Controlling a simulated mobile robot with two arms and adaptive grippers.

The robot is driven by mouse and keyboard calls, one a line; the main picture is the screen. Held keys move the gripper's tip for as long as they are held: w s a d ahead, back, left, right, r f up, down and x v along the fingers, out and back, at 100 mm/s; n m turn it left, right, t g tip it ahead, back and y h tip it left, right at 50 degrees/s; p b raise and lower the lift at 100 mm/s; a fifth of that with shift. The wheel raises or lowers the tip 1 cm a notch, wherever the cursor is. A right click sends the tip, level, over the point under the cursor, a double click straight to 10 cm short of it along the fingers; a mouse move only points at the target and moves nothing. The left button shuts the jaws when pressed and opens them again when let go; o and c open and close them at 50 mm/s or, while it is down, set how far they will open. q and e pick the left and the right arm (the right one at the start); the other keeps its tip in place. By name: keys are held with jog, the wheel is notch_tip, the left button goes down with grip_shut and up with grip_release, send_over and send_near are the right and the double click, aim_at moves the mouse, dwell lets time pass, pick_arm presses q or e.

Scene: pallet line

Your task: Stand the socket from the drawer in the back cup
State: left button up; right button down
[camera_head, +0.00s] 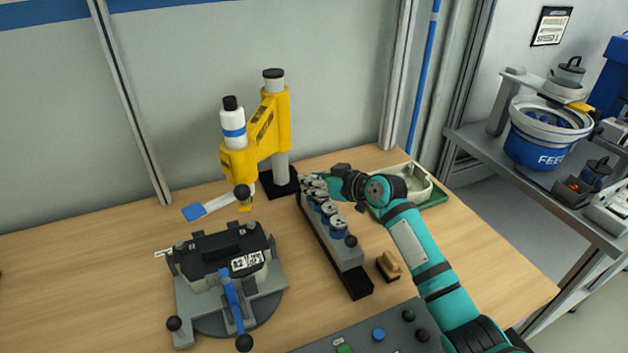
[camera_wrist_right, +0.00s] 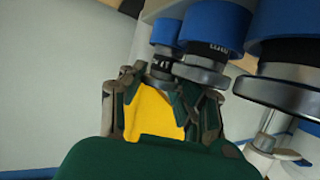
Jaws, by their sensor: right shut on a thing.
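My right gripper (camera_head: 314,184) is at the far end of the long rack (camera_head: 320,238). In the right wrist view, its fingers (camera_wrist_right: 163,98) are closed around the end of the nearest-in-line socket (camera_wrist_right: 163,66), which has a dark marked band. This socket lines up with a blue cup (camera_wrist_right: 166,31); whether it is fully seated cannot be told, as the fingers hide part of it. More sockets with grey discs (camera_wrist_right: 285,95) line up with blue cups (camera_wrist_right: 220,24) alongside. In the head view, sockets (camera_head: 338,222) stand in the rack's nearer cups. My left gripper is out of view.
A yellow press (camera_head: 266,125) stands behind and left of the rack. A clamp fixture (camera_head: 225,285) is at front left. A button panel (camera_head: 370,338) is in front.

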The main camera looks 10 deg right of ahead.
jog(key=c, duration=1.3)
grip_release()
jog(key=shift+s+f, duration=0.1)
jog(key=shift+f, duration=0.15)
jog(key=shift+c, duration=0.2)
jog(key=o, duration=0.4)
jog(key=shift+f, duration=0.15)
jog(key=shift+s+d+r+p, duration=0.1)
jog(key=shift+r+p, duration=0.4)
jog(key=shift+r, duration=0.05)
jog(key=shift+r+b+v, duration=0.2)
jog(key=shift+b+v, duration=0.65)
jog(key=shift+v, duration=5)
